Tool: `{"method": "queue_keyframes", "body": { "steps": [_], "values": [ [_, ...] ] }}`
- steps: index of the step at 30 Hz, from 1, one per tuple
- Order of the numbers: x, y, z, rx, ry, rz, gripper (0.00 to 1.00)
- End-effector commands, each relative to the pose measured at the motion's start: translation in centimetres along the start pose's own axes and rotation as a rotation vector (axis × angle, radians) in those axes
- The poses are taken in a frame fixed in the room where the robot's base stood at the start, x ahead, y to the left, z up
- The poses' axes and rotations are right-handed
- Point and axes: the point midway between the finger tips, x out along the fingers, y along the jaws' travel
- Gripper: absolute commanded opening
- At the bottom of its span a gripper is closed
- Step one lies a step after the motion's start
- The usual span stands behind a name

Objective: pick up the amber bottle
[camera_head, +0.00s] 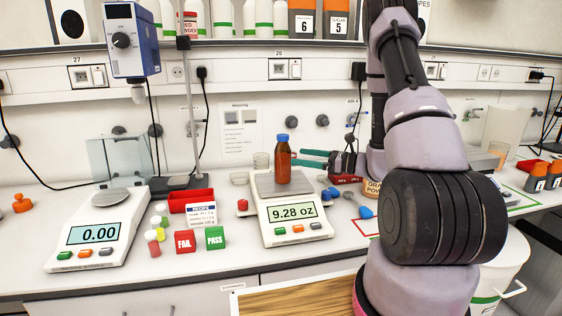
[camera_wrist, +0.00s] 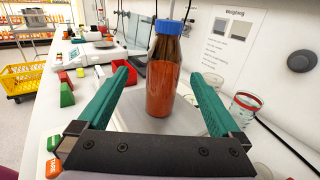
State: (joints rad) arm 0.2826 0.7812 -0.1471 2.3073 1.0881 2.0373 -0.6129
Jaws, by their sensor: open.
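The amber bottle (camera_head: 283,162) with a blue cap stands upright on the weighing plate (camera_head: 262,184) of the right scale, whose display reads 9.28 oz. My gripper (camera_head: 297,158) is open and empty, level with the bottle's middle and just to its right in the head view. Its two green fingers point at the bottle. In the wrist view the bottle (camera_wrist: 163,85) shows upright in the gap between the spread fingers of my gripper (camera_wrist: 163,78), with space on both sides. I cannot tell how far the fingertips reach around it.
A second scale (camera_head: 98,232) reading 0.00 stands at the left. Red FAIL (camera_head: 185,241) and green PASS (camera_head: 215,238) blocks, a recipe card (camera_head: 202,215) and a red tray (camera_head: 191,201) lie between the scales. A glass beaker (camera_head: 261,160) stands behind the plate.

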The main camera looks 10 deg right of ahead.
Motion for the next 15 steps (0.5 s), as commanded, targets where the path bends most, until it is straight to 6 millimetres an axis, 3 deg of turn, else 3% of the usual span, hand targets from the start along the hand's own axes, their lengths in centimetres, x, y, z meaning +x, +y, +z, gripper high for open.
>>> {"method": "queue_keyframes", "body": {
  "steps": [9, 15],
  "values": [
    [4.1, -0.2, -0.4, 0.008, -0.003, -0.009, 1.0],
    [5.7, -0.4, -0.3, 0.008, -0.003, -0.012, 1.0]
  ]
}}
